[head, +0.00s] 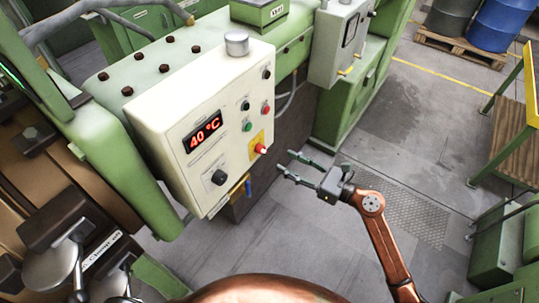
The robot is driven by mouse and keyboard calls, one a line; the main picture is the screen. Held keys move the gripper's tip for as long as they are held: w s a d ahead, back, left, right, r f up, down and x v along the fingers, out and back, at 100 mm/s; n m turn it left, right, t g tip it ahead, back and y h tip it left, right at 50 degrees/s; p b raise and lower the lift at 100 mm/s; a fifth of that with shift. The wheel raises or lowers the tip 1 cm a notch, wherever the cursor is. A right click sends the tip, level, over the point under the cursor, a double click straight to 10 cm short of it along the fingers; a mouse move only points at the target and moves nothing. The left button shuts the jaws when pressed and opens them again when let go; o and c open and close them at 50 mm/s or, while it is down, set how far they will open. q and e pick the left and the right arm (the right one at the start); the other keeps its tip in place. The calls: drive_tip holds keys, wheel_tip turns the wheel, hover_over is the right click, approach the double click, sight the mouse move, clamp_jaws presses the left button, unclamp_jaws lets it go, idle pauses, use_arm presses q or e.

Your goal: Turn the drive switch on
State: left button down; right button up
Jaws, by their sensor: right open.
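A cream control box (165,125) fills the middle left of the head view. It has a lit red "40 °C" display (203,132), a black rotary knob (218,177) below the display, and a red switch on a yellow plate (256,142) at the lower right. Small black, green and red buttons (247,116) sit above the plate. The labels are too small to read, so I cannot tell which control is the drive switch. My right gripper (289,164) is open and empty, just right of the box, apart from it, with fingers pointing left. My left gripper is not in view.
Green machine parts (115,150) flank the box on its left. A grey electrical box (340,40) stands behind. A lever with a clamp label (60,265) is at lower left.

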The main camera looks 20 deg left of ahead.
sight(267, 152)
drive_tip(key=x, duration=0.7)
drive_tip(key=shift+s+a, duration=0.1)
drive_tip(key=shift+a, duration=0.35)
clamp_jaws()
